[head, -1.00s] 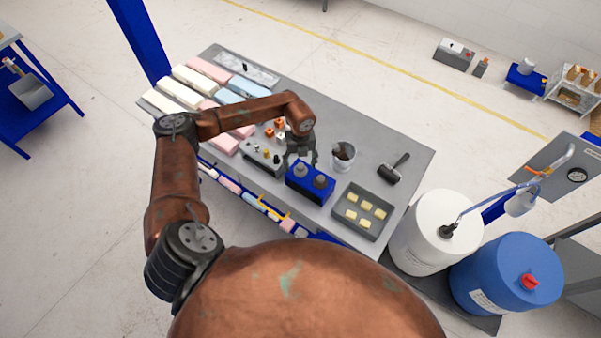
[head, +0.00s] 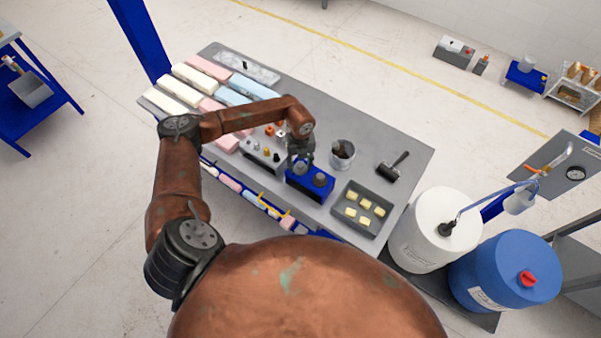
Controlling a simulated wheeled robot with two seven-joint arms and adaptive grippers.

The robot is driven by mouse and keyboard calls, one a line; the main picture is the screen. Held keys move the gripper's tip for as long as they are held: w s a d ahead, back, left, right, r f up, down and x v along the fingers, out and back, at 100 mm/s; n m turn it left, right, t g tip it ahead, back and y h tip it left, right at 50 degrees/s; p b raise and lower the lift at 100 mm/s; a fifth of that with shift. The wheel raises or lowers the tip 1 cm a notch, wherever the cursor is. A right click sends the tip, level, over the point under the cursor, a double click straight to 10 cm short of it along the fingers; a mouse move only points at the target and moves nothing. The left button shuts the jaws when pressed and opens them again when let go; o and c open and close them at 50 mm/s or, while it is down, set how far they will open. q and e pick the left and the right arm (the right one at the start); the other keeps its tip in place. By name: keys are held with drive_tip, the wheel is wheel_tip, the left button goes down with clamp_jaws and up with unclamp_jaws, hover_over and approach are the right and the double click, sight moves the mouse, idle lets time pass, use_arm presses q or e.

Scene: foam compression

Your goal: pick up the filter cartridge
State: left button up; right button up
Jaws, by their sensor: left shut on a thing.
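A blue holder (head: 309,192) stands near the front edge of the grey workbench and carries two grey, round filter cartridges. My left gripper (head: 301,163) points down over the holder's left end. It is shut on the left filter cartridge (head: 301,171), whose upper part is partly hidden by the fingers. The cartridge still appears to be in the holder; I cannot tell whether it is lifted at all. The other cartridge (head: 319,180) stands just to the right, apart from the fingers. My right gripper is not in view.
A block with small fittings (head: 262,153) is left of the holder. A clear cup (head: 342,153) stands behind it to the right. A grey tray (head: 362,228) with yellow pieces and a black roller (head: 390,171) lie further right. Foam blocks (head: 200,80) fill the bench's left side.

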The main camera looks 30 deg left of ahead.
use_arm(q)
clamp_jaws()
drive_tip(key=shift+r, duration=0.15)
wheel_tip(320, 180, up, 18)
drive_tip(key=b, duration=0.5)
idle(0.3)
